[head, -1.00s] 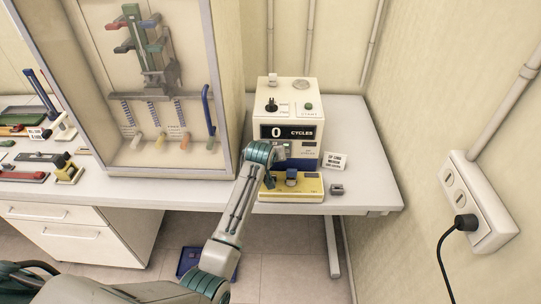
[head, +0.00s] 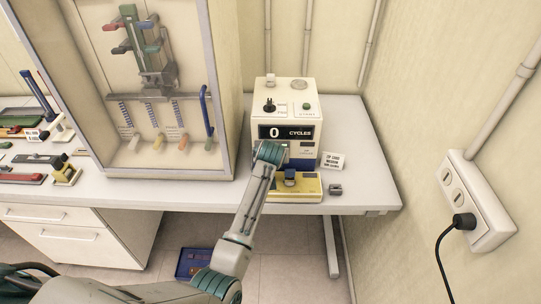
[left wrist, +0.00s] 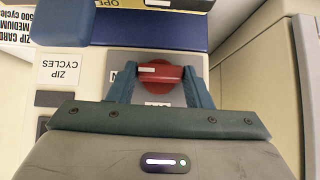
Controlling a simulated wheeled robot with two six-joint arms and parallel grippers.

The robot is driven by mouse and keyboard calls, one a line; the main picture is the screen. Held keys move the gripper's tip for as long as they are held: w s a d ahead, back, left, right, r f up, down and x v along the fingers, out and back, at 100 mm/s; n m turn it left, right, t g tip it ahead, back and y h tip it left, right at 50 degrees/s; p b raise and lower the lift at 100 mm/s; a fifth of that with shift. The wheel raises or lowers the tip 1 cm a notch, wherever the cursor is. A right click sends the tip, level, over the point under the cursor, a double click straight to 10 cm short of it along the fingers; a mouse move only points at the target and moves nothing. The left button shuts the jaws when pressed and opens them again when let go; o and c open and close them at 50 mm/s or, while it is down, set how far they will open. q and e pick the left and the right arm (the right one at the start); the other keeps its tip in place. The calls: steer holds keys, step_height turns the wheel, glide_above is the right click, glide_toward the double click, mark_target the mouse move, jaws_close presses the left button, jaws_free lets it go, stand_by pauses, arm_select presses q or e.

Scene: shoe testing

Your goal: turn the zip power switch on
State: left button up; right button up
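The zip tester (head: 287,112) is a white box with a black display reading 0 CYCLES, on the right part of the table. Its red rotary switch (left wrist: 158,76) has a bar-shaped handle and shows in the left wrist view; in the head view my arm hides it. My left gripper (left wrist: 159,70) is at the tester's front, its two blue fingers on either side of the switch handle. The fingers are apart, close to the handle's ends; I cannot tell whether they touch it. The lettering around the switch is partly covered. My right gripper is not in view.
A yellow base with a blue block (head: 307,187) sits in front of the tester. A small sign (head: 332,161) and a small grey piece (head: 336,190) lie to its right. A glass display cabinet (head: 165,90) stands left. A wall socket with a plug (head: 465,222) is right.

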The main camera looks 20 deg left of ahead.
arm_select(q)
steer(key=o, duration=0.3)
steer(key=shift+o, duration=0.2)
steer(key=b+v, duration=0.3)
steer(key=v, duration=0.4)
steer(key=shift+s+d+r, duration=0.1)
steer(key=shift+s, duration=0.1)
